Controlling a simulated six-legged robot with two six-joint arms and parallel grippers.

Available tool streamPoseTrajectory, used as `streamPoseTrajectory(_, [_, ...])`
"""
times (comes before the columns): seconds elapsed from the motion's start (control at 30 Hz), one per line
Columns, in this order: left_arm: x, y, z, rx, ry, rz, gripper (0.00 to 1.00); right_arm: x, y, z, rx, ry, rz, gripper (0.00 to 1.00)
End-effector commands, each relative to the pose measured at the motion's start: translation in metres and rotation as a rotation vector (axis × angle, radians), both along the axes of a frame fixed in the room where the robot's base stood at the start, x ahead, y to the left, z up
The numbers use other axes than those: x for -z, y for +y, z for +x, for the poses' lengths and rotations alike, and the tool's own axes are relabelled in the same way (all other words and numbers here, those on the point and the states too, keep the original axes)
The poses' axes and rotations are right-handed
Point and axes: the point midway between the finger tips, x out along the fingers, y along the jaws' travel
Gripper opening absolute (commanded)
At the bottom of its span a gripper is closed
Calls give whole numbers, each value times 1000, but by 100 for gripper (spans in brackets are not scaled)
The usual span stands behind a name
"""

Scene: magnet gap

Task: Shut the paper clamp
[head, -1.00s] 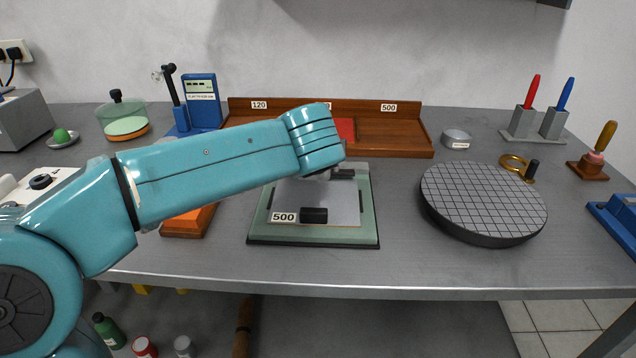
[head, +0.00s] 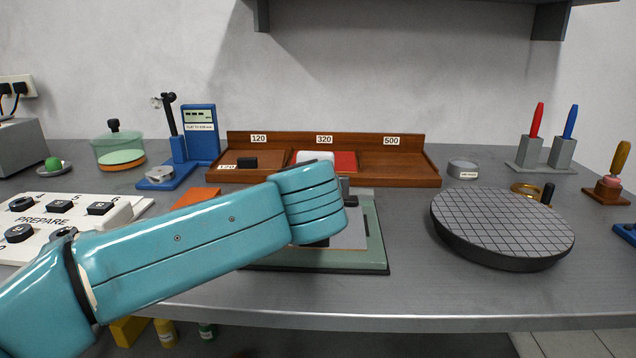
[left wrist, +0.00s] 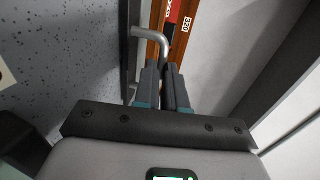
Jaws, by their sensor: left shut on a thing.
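The green-edged plate (head: 372,262) lies on the bench in the head view, its grey sheet (head: 356,236) mostly hidden by my left arm. At its back edge, a grey and dark piece of the paper clamp (head: 351,200) shows beside the arm's end. My left gripper is hidden behind that arm in the head view. In the left wrist view my left gripper (left wrist: 166,84) is shut on a bent grey metal rod (left wrist: 150,34), which seems to be the clamp's lever. The clamp's bar is largely hidden, so I cannot tell its position. My right gripper is not in view.
A wooden tray (head: 398,181) labelled 120, 320 and 500 stands behind the plate. A round gridded disc (head: 503,222) sits to the right. A white button panel (head: 50,221) and an orange block (head: 196,197) are to the left. Clear bench lies between plate and disc.

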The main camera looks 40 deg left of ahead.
Motion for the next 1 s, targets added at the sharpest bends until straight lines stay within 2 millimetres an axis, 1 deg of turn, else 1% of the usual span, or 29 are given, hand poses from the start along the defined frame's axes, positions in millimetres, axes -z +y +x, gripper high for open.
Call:
streamPoseTrajectory(0.07, [0, 0, 0, 0, 0, 1, 0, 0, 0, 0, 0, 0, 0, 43])
streamPoseTrajectory(0.1, [0, 0, 0, 0, 0, 1, 17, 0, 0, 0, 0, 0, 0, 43])
streamPoseTrajectory(0.17, [0, 0, 0, 0, 0, 1, 36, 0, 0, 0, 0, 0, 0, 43])
streamPoseTrajectory(0.43, [0, 0, 0, 0, -1, 1, 36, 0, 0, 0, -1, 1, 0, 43])
streamPoseTrajectory(0.57, [-5, -4, -6, 2, -3, 0, 36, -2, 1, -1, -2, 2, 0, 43])
streamPoseTrajectory(0.67, [-12, -13, -20, 4, -4, -1, 36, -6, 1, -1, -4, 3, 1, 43])
streamPoseTrajectory(1.0, [-42, -58, -92, 8, -4, 1, 36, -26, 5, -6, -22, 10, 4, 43])
